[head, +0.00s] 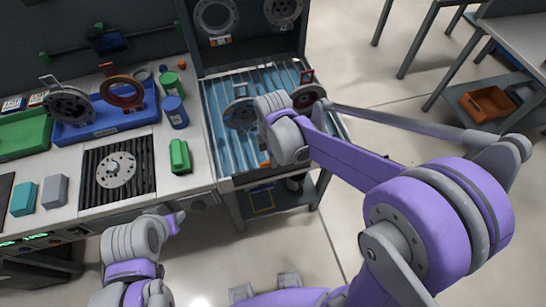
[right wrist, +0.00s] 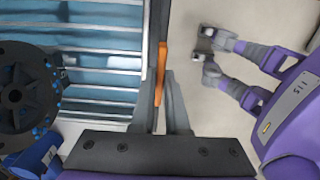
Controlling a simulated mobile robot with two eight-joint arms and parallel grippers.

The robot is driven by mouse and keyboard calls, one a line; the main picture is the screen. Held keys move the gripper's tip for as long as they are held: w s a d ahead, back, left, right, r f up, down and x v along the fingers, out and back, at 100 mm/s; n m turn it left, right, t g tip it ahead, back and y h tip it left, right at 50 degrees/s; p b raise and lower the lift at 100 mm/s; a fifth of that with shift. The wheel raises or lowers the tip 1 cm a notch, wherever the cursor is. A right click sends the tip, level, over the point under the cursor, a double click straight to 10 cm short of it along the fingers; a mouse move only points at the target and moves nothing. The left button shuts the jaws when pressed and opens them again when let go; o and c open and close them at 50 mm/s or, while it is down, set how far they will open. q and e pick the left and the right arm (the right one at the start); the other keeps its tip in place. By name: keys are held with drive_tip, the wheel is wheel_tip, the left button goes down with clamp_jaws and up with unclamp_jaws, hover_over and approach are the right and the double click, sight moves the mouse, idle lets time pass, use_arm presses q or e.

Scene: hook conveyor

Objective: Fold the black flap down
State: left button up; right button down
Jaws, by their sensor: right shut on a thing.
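My right gripper (right wrist: 163,75) is at the front edge of the slatted conveyor (right wrist: 100,55). In the right wrist view its grey fingers are shut on a thin orange strip (right wrist: 161,65) standing at that edge. A narrow dark piece (right wrist: 155,35) runs along the edge beside the strip. It may be the black flap seen edge-on, but I cannot tell its angle. In the head view the right wrist hides the fingertips, and a small orange bit (head: 265,165) shows below it. My left gripper (head: 176,221) is in front of the bench, away from the conveyor; its jaw opening is unclear.
Round metal parts (head: 240,113) stand on the conveyor, one close to my right wrist. The bench at left holds a blue tray (head: 108,124), a green tray (head: 22,137) and bottles (head: 175,112). Open floor (head: 385,125) lies right of the conveyor.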

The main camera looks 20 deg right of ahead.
sight(276, 169)
idle(0.9)
use_arm(q)
drive_tip(key=s+f+b, duration=0.4)
drive_tip(key=f+b, duration=0.6)
drive_tip(key=f, duration=0.2)
drive_tip(key=shift+s+f+g+b, duration=0.15)
drive_tip(key=shift+f+g+b, duration=0.15)
drive_tip(key=shift+b, duration=0.1)
use_arm(e)
drive_tip(key=s+f+t, duration=0.7)
drive_tip(key=s+t, duration=0.3)
drive_tip(key=t, duration=0.2)
drive_tip(key=shift+d+f, duration=0.15)
drive_tip(key=shift+f, duration=0.2)
drive_tip(key=shift+s, duration=0.1)
